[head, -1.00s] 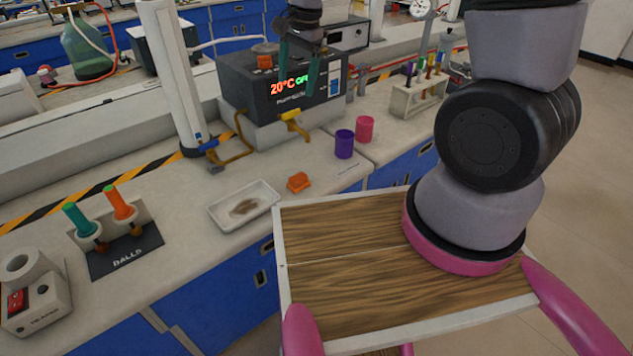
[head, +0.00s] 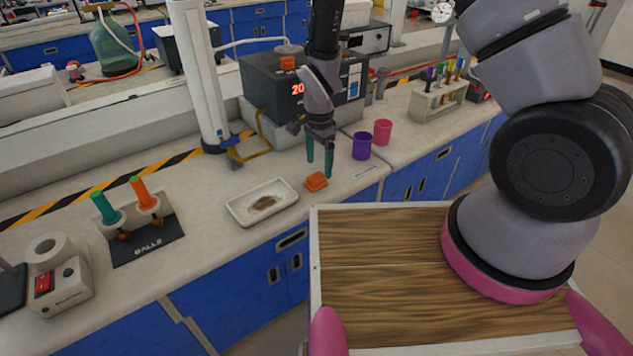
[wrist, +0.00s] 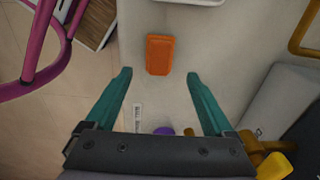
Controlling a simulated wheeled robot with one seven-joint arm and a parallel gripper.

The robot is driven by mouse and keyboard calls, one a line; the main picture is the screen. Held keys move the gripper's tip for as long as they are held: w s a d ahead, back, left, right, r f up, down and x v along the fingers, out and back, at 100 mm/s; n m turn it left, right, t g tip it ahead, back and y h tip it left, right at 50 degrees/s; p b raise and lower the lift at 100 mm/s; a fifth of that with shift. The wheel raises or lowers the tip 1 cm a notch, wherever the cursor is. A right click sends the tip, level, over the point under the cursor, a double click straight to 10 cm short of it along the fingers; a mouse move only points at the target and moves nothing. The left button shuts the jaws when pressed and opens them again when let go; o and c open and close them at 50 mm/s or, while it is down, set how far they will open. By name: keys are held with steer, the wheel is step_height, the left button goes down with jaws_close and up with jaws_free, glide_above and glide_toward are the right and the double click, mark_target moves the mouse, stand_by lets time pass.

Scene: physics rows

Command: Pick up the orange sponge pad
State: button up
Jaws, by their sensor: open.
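The orange sponge pad (head: 316,181) is a small block lying on the pale bench top, just right of a white tray. In the wrist view the pad (wrist: 160,55) lies ahead of the fingertips, midway between them in width. My gripper (head: 320,169) has two teal fingers pointing down above the bench, over and slightly behind the pad. It also shows in the wrist view (wrist: 159,73), with its fingers wide apart and nothing between them. I cannot tell the exact height of the fingertips above the bench.
A white tray (head: 233,210) with a brown patch stands left of the pad. A purple cup (head: 362,146) and a pink cup (head: 383,132) stand to the right. A dark heating unit (head: 262,88) stands behind. The bench's front edge is close to the pad.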

mark_target(319, 174)
step_height(319, 174, down, 5)
steer(key=shift+s+r, duration=0.1)
steer(key=shift+r, duration=0.05)
jaws_close()
steer(key=shift+r, duration=0.1)
step_height(319, 174, up, 10)
steer(key=shift+f, duration=0.1)
stand_by(0.5)
